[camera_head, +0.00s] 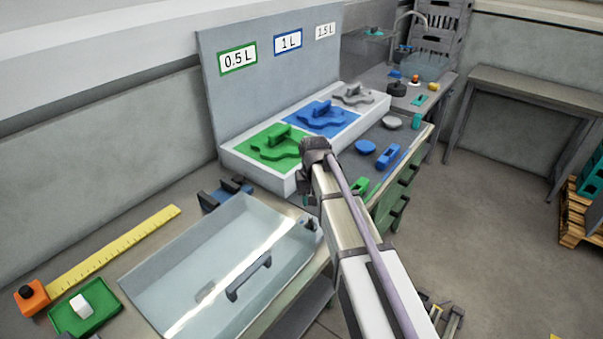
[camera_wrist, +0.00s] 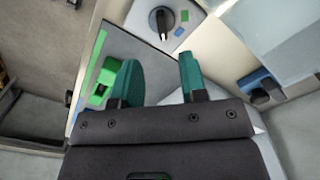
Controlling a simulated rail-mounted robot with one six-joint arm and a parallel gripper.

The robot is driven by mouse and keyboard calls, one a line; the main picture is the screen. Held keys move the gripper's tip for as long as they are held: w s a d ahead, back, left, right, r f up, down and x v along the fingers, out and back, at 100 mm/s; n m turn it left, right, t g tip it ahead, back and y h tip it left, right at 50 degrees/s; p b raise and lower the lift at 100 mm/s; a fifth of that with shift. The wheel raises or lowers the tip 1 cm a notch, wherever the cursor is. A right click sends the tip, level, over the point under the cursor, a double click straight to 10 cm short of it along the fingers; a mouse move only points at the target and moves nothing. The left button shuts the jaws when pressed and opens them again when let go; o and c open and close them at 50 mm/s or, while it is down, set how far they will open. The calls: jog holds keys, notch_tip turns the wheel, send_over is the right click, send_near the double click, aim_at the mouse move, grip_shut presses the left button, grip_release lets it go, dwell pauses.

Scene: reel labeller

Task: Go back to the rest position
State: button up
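My gripper (camera_wrist: 160,72) has two teal fingers standing apart in the wrist view, with nothing seen between them. A black rotary knob (camera_wrist: 162,20) on a grey plate with small green and blue marks lies beyond the fingertips. A green block (camera_wrist: 98,92) shows beside the left finger, partly hidden by it. No rest position is marked in view.
A clear-lidded box (camera_head: 190,262) with a dark handle stands front left. A white tray (camera_head: 262,178) holds green, blue and grey shapes before a labelled panel (camera_head: 265,85). Loose blue and green parts lie right of my arm. Open floor (camera_head: 480,220) lies further right.

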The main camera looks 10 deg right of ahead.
jog(key=s, duration=2)
jog(key=shift+s+n, duration=0.3)
